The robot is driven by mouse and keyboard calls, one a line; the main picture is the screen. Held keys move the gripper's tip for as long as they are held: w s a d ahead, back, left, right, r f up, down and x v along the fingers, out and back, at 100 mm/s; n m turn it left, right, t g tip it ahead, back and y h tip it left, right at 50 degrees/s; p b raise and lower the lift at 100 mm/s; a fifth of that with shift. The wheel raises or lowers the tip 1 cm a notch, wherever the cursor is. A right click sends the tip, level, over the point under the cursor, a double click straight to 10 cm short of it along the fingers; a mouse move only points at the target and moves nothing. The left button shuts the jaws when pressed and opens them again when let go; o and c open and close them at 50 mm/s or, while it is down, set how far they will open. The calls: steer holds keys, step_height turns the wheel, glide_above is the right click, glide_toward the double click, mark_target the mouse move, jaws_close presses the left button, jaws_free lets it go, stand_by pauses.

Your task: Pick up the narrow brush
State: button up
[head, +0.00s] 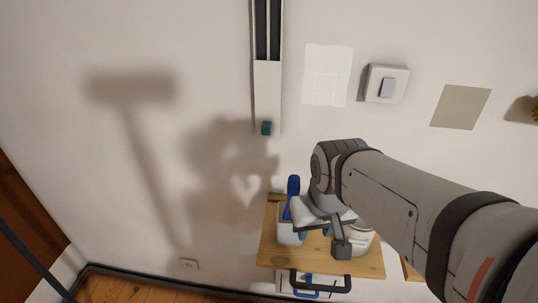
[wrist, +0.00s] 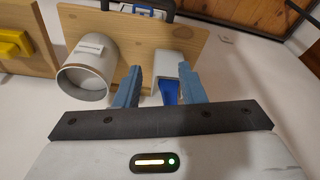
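A blue handle (head: 293,191), which looks like the narrow brush, stands upright out of a pale holder (head: 286,232) on a small wooden shelf. In the wrist view the blue piece (wrist: 169,92) shows against the white holder (wrist: 165,66), between my fingertips and nearer the right one. Its bristles are hidden. My gripper (wrist: 158,80) is open, its two blue-grey fingers apart with nothing clamped. In the head view my wrist partly covers the shelf, just right of the handle, and contact there cannot be told.
A black-handled case (head: 345,284) sits below the shelf. A yellow object (wrist: 14,46) is at far left. The wall (head: 60,100) is close behind.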

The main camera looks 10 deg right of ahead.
mark_target(294, 188)
steer(key=shift+o, duration=0.4)
steer(key=shift+a, duration=0.1)
steer(key=shift+o, duration=0.8)
steer(key=shift+w+r, duration=0.2)
steer(key=shift+r, duration=0.05)
steer(key=shift+o, duration=0.6)
steer(key=w+r+g+p, duration=0.1)
steer(key=w+r+p, duration=0.3)
steer(key=w, duration=0.1)
steer(key=shift+w+a+m+p, duration=0.15)
steer(key=shift+a+m+p, duration=0.15)
steer(key=shift+m+p, duration=0.1)
steer(key=shift+m+g, duration=0.7)
steer(key=shift+m, duration=0.1)
steer(key=w+p, duration=0.2)
steer(key=w, duration=0.1)
steer(key=w+r+p, duration=0.1)
steer(key=w+p, duration=0.1)
steer(key=w, duration=0.2)
steer(key=shift+w+d+r, duration=0.15)
steer(key=shift+r, duration=0.05)
steer(key=shift+w, duration=0.35)
steer(key=shift+w+f, duration=0.2)
steer(key=shift+f, duration=0.45)
steer(key=shift+s+a+f+p, duration=0.15)
steer(key=shift+f+p, duration=0.3)
steer(key=shift+f, duration=1.25)
steer(key=shift+w+a+f+p, duration=0.1)
steer(key=shift+f+p, duration=0.3)
steer(key=shift+f, duration=1.3)
